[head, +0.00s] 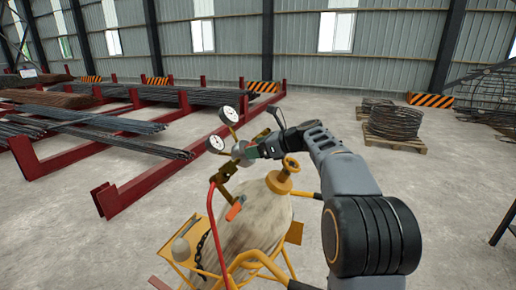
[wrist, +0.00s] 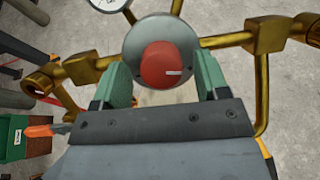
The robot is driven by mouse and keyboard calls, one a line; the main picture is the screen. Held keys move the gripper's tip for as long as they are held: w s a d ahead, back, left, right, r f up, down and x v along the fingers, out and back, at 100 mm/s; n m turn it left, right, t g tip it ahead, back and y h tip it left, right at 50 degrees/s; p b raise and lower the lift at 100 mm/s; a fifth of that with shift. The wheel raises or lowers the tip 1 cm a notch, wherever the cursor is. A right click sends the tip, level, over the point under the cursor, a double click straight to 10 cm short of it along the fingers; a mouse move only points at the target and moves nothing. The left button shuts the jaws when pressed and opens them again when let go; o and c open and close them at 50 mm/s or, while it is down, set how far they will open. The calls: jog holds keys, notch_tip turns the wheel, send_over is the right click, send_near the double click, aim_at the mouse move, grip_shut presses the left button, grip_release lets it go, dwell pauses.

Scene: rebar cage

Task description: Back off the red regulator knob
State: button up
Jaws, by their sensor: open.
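The red regulator knob (wrist: 165,65) sits in the middle of the round grey regulator body (wrist: 145,33), with a white mark on its right side in the wrist view. My gripper (wrist: 162,80) is open, with one green finger on each side of the knob. I cannot tell whether the fingers touch anything. In the head view my gripper (head: 255,151) is at the regulator, above the cylinder (head: 255,220), and hides the knob. Two round gauges (head: 230,115) (head: 215,143) stand on the regulator.
A red hose (head: 212,215) hangs from the brass fittings. The cylinder stands in a yellow frame (head: 262,258) with a chain. A brass handwheel (head: 291,163) is close under my arm. Red racks of rebar (head: 140,185) stand left; wire coils on a pallet (head: 394,140) lie right.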

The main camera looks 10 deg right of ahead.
jog(key=shift+d, duration=0.1)
jog(key=c, duration=0.9)
